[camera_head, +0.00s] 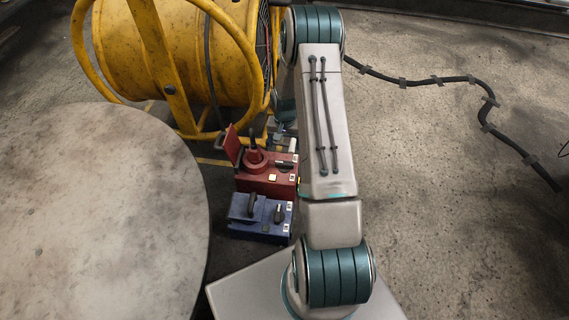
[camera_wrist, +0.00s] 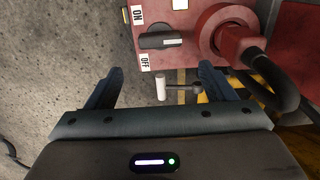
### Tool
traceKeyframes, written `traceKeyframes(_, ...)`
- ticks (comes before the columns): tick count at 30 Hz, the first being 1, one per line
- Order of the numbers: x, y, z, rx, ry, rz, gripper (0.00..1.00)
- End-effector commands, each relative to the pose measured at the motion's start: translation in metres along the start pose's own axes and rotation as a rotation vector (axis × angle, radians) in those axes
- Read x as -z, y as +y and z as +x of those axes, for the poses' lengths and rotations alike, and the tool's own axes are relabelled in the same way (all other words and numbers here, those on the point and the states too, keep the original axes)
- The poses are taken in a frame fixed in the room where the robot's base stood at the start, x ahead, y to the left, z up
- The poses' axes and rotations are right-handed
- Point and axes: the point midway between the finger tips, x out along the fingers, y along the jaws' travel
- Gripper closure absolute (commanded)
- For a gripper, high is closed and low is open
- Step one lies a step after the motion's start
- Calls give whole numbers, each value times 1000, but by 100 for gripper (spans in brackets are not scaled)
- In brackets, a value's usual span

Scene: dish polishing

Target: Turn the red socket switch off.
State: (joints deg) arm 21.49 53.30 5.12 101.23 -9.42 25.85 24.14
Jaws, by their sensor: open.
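The red socket box (camera_head: 258,184) stands on the floor behind the blue box, left of my arm, with its lid raised. A red plug (camera_head: 256,160) with a thick black cable is in its socket; the plug also shows in the wrist view (camera_wrist: 222,35). The black switch knob (camera_wrist: 160,41) sits between an ON label (camera_wrist: 138,14) and an OFF label (camera_wrist: 145,62). I cannot tell which label it is set to. My gripper (camera_wrist: 157,78) is open, its two fingers spread below the knob and apart from it. The head view mostly hides my gripper behind the arm.
A blue socket box (camera_head: 262,218) stands in front of the red one. A yellow cable reel (camera_head: 175,50) is behind, and a round grey tabletop (camera_head: 95,215) is at left. A small white-ended lever (camera_wrist: 161,86) shows between my fingers. Floor at right is open, with a cable (camera_head: 455,79).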

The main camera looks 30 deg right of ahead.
Motion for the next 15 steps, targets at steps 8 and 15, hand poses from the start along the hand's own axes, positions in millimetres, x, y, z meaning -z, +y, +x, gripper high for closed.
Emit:
traceKeyframes(8,-1,0,66,0,-2,0,24)
traceKeyframes(15,-1,0,102,0,-1,0,24)
